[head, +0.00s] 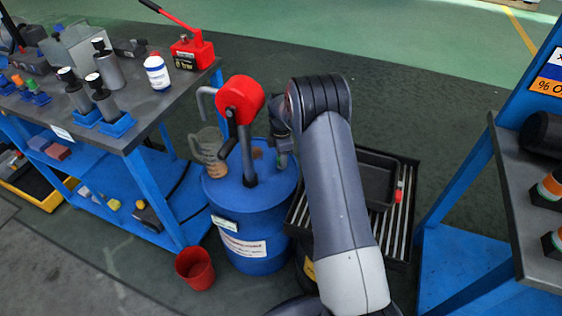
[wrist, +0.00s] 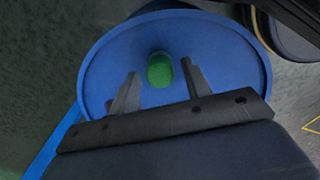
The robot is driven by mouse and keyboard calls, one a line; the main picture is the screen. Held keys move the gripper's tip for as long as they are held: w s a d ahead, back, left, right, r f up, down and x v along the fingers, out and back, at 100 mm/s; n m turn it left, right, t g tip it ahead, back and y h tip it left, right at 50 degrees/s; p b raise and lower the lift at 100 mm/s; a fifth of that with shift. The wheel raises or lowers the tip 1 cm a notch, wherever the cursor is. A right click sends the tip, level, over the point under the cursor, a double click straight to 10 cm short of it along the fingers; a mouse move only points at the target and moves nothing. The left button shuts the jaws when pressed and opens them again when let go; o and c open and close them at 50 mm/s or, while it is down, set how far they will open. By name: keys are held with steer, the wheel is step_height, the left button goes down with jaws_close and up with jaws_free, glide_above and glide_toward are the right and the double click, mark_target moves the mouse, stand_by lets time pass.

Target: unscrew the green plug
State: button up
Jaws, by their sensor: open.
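The green plug (wrist: 160,72) is in the wrist view, on the blue top of a drum (wrist: 225,60). It lies between and just beyond the tips of my gripper (wrist: 159,80), whose two grey fingers stand apart with one on each side of it. I cannot tell whether they touch it. In the head view the blue drum (head: 245,240) stands on the floor, and my gripper (head: 283,150) is over the right part of its top.
A red-headed hand pump (head: 240,100) rises from the drum, close left of my gripper. A clear jug (head: 209,150) is at the drum's left. A black tray (head: 378,180) lies right, behind my arm. A workbench (head: 150,105) is left; a red bucket (head: 195,268) is on the floor.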

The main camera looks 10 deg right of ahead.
steer(key=m, duration=1.2)
steer(key=shift+m, duration=0.3)
steer(key=shift+c, duration=0.3)
steer(key=c, duration=0.9)
jaws_close()
steer(key=shift+r, duration=0.1)
steer(key=n, duration=0.5)
